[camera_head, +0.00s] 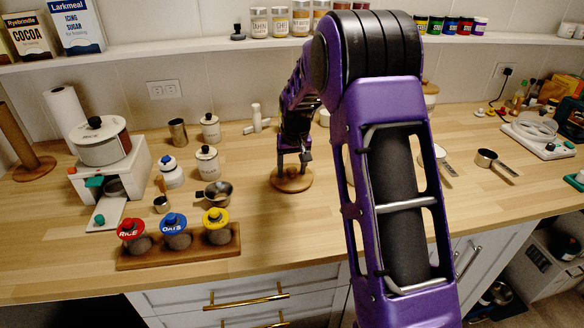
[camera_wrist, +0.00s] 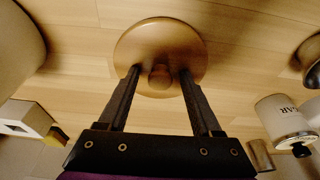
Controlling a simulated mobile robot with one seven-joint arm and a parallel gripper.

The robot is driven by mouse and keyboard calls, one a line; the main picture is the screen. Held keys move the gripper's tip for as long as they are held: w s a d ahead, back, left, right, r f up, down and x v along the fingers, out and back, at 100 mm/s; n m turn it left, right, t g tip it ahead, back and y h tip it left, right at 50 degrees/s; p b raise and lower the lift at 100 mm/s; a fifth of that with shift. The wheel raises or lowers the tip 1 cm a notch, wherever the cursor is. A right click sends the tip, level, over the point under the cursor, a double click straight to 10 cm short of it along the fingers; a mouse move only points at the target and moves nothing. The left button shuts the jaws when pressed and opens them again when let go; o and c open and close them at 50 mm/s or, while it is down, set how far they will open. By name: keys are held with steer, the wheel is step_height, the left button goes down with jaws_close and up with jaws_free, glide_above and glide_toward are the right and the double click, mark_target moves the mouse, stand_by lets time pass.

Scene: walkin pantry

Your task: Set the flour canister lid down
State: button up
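The lid (camera_head: 299,183) is a round wooden disc with a knob, and it appears to lie flat on the wooden counter. In the wrist view the lid (camera_wrist: 160,34) shows from above with its knob (camera_wrist: 160,79) toward me. My gripper (camera_head: 293,160) points down over the lid. In the wrist view the fingers of my gripper (camera_wrist: 159,72) stand on either side of the knob, with a visible gap on both sides. The gripper is open and holds nothing. I cannot tell which container is the flour canister; my arm hides part of the counter.
A wooden rack (camera_head: 190,249) with rice, oats and yellow-lidded jars stands at the front left. A small saucepan (camera_head: 215,194) and white canisters (camera_head: 207,162) stand left of the lid. Measuring cups (camera_head: 487,158) lie at right. The counter in front of the lid is clear.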

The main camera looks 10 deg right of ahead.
mark_target(294, 183)
steer(key=shift+r, duration=0.5)
steer(key=v, duration=1.1)
steer(key=shift+s+r+p, duration=0.15)
steer(key=shift+p, duration=0.3)
